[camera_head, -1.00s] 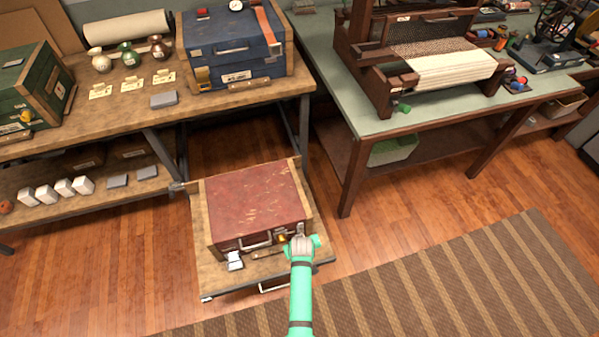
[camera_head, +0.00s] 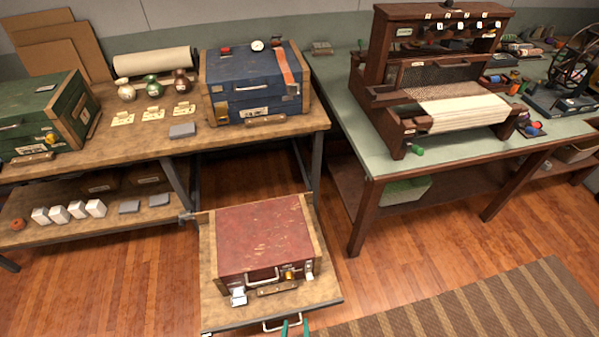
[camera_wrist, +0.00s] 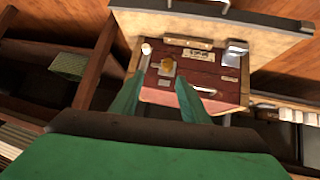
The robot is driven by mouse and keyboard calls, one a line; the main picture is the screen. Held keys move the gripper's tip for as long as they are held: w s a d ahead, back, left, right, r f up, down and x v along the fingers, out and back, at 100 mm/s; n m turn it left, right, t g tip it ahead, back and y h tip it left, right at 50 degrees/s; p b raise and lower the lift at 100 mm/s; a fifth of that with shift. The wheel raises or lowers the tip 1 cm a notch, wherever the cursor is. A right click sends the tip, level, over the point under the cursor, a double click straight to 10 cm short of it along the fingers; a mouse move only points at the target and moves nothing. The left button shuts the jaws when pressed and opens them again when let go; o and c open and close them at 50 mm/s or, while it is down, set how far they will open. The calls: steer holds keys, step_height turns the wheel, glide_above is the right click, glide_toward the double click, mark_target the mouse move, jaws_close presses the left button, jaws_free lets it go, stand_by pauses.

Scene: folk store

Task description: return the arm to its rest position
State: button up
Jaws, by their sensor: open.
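My gripper shows only as two green fingertips (camera_head: 295,325) at the bottom edge of the head view, in front of the pulled-out shelf. In the wrist view its two green fingers (camera_wrist: 159,92) stand apart with nothing between them. The rest of my arm is out of the head view. The red case (camera_head: 264,238) sits closed on the shelf, beyond the fingertips and apart from them. Its front, with a yellow latch (camera_wrist: 168,64) and a handle, shows in the wrist view, which looks turned over.
The pulled-out wooden shelf (camera_head: 222,312) has a metal handle (camera_head: 283,323) at its front, near my fingertips. A workbench (camera_head: 262,130) with a blue case stands behind. A green-topped table (camera_head: 372,148) with a loom stands right. Open floor and a striped rug (camera_head: 470,310) lie front right.

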steer(key=s+r+t, duration=0.2)
steer(key=s+r, duration=0.3)
steer(key=r, duration=0.4)
steer(key=s+r+m+t, duration=0.1)
steer(key=s+r, duration=0.4)
steer(key=r, duration=0.5)
steer(key=s+d+r+t, duration=0.1)
steer(key=s+r, duration=0.4)
steer(key=r, duration=0.5)
steer(key=shift+t, duration=0.8)
steer(key=shift+d+r, duration=0.1)
steer(key=shift+c, duration=0.4)
